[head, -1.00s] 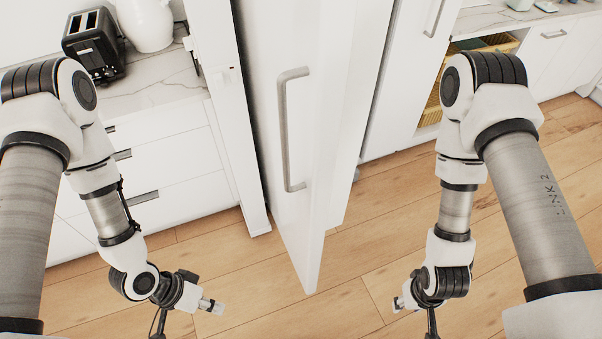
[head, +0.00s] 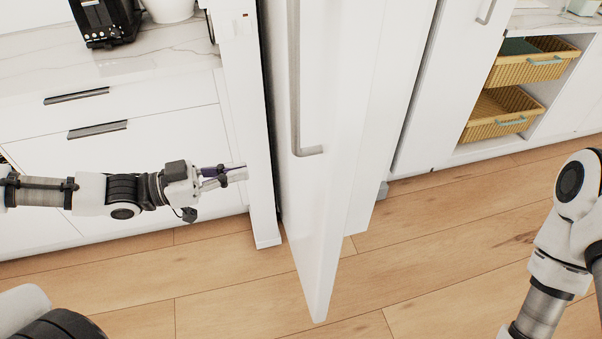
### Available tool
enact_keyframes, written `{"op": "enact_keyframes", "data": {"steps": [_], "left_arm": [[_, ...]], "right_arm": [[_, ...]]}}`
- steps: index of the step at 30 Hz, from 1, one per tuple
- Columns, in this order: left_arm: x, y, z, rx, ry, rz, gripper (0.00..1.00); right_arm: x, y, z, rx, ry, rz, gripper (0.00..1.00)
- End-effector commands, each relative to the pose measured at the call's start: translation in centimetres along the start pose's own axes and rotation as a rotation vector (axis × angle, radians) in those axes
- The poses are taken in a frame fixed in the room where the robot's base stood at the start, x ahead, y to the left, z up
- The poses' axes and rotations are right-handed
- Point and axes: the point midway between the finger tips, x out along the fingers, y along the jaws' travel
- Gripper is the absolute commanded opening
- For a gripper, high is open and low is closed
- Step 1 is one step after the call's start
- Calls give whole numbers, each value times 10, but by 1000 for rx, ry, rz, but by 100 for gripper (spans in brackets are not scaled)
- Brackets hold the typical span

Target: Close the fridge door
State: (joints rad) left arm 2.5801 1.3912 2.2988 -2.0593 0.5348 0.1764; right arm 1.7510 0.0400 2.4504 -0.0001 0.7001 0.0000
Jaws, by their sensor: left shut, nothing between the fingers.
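The white fridge door (head: 325,200) stands open in the middle of the head view, its edge turned toward me. A grey bar handle (head: 296,90) runs along its left face. My left gripper (head: 240,174) is shut and empty. It points right, to the left of the door, in front of the white cabinet side panel, and looks apart from the door. My right gripper is out of the picture; only part of my right arm shows at the lower right.
White drawers (head: 150,150) and a counter with a black toaster (head: 107,20) are at left. At right, yellow baskets (head: 505,112) sit in an open shelf beside white cabinet fronts. The wooden floor (head: 430,250) in front is clear.

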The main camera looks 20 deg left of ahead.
Motion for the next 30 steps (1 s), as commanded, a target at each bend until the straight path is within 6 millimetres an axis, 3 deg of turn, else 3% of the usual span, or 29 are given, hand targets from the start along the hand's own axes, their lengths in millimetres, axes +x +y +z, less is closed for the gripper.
{"op": "enact_keyframes", "data": {"steps": [1,9,30], "left_arm": [[6,1,13,3,-3,4,0],[35,2,13,2,-11,4,0],[120,1,4,-1,-6,0,0]], "right_arm": [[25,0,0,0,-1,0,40],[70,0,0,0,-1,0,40],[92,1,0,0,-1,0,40]]}}
